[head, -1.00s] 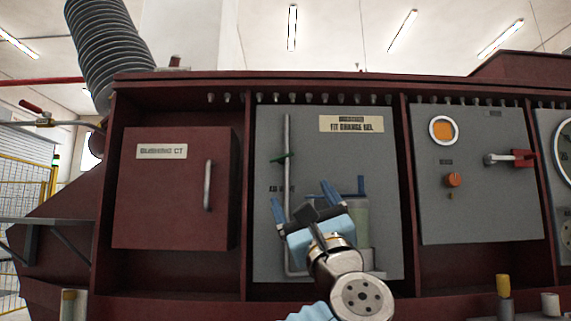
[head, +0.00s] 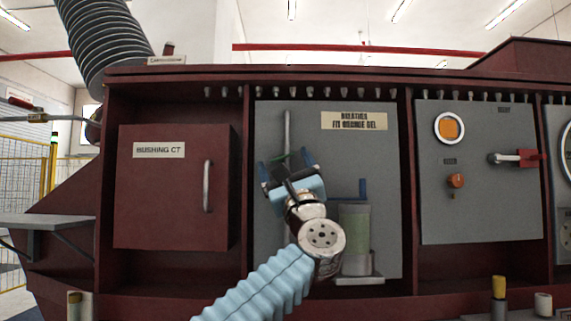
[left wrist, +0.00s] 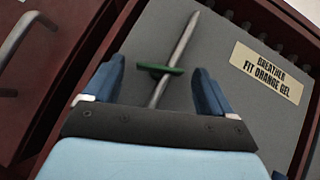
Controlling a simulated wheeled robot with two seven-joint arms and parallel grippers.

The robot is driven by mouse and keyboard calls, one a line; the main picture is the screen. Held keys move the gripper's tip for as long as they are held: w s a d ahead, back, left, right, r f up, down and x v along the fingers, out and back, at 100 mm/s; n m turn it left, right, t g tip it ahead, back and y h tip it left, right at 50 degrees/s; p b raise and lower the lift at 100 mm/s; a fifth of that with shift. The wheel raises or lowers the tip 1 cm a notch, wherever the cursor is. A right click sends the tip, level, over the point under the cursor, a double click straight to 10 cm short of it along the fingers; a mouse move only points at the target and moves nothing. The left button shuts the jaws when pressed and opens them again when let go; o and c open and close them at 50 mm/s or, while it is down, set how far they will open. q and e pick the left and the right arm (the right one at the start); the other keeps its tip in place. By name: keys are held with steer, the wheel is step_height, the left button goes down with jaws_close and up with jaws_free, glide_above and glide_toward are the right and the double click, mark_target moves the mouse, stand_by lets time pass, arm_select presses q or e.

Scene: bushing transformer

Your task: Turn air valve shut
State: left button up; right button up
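The air valve's green handle (head: 278,157) sits on a thin upright grey pipe (head: 287,128) on the grey breather panel. It also shows in the left wrist view (left wrist: 160,69), set crosswise on the pipe. My left gripper (head: 286,163) is open in front of the pipe, at the handle's height. In the left wrist view its two blue fingers (left wrist: 157,80) stand apart on either side of the pipe and handle. The handle lies between them in that picture, and no contact shows. In the head view the gripper covers part of the handle and lower pipe. My right gripper is in neither view.
A breather cylinder (head: 355,235) with a blue lever (head: 362,190) stands right of my left arm. A red bushing CT box (head: 172,205) with a handle is at the left. A panel with an orange knob (head: 456,181) and red switch handle (head: 528,158) is at the right.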

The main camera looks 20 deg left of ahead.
arm_select(q)
steer(key=c, duration=1)
steer(key=m+t+h+b, duration=0.2)
steer(key=m, duration=0.1)
steer(key=m+h+b, duration=0.1)
steer(key=m, duration=0.1)
steer(key=shift+s+a+f+t+h, duration=0.1)
steer(key=shift+a+f+t+h, duration=0.2)
steer(key=shift+t+h, duration=0.1)
steer(key=shift+c, duration=0.2)
steer(key=m+h, duration=0.1)
steer(key=m+t+h, duration=0.1)
steer(key=m, duration=0.1)
steer(key=m+h, duration=0.1)
steer(key=h, duration=0.1)
steer(key=shift+r+b, duration=0.25)
steer(key=shift+b, duration=0.1)
steer(key=shift+m, duration=0.3)
steer(key=o, duration=1.1)
steer(key=shift+c, duration=0.2)
